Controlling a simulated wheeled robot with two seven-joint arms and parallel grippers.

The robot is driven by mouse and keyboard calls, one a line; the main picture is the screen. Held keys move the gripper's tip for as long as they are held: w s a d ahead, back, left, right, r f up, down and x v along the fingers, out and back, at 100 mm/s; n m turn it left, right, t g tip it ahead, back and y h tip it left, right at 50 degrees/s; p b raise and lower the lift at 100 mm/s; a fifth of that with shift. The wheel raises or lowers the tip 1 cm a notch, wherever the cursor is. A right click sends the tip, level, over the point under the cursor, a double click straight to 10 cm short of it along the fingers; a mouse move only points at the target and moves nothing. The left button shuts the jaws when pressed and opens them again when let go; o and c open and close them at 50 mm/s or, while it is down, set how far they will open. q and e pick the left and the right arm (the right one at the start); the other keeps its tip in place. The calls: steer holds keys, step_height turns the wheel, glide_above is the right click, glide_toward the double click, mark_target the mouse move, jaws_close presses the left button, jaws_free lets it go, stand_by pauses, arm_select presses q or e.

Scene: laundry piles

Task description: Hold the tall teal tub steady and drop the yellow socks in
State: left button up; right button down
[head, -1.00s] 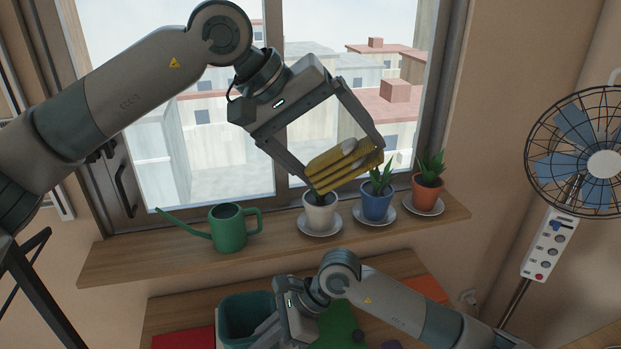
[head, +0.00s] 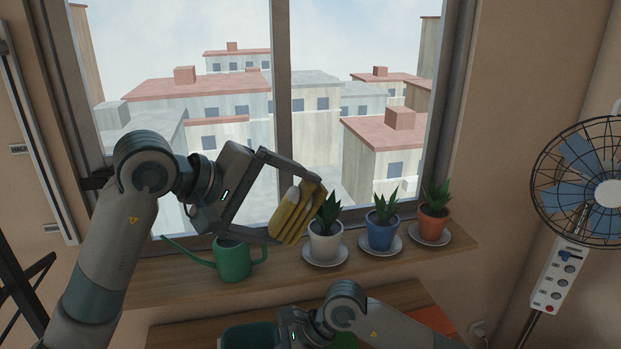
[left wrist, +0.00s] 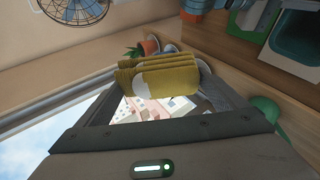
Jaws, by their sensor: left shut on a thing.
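My left gripper (head: 299,213) is shut on the yellow socks (head: 290,217), a bundle with pale grey patches. It holds them in the air in front of the window, just left of the white pot. In the left wrist view the socks (left wrist: 160,75) sit between the fingertips. The teal tub (head: 250,336) stands on the lower table at the bottom edge of the head view, mostly cut off. It also shows at the top right of the left wrist view (left wrist: 292,38). My right gripper (head: 288,338) is at the tub's right side; its fingertips are cut off.
The window sill (head: 180,268) holds a green watering can (head: 233,262), a white pot (head: 325,242), a blue pot (head: 381,232) and an orange pot (head: 433,224), the pots on saucers. A fan (head: 590,185) stands at the right. An orange item (head: 432,320) lies on the table.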

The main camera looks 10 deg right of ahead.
steer(key=shift+f, duration=0.1)
arm_select(q)
steer(key=s+a+f+n+t+h, duration=0.1)
steer(key=a+f, duration=0.4)
steer(key=f, duration=0.5)
steer(key=s+a+f+n+t, duration=0.1)
steer(key=a+f, duration=0.5)
steer(key=f, duration=0.4)
steer(key=shift+a+h, duration=0.2)
steer(key=shift+h, duration=0.2)
steer(key=shift+f, duration=0.2)
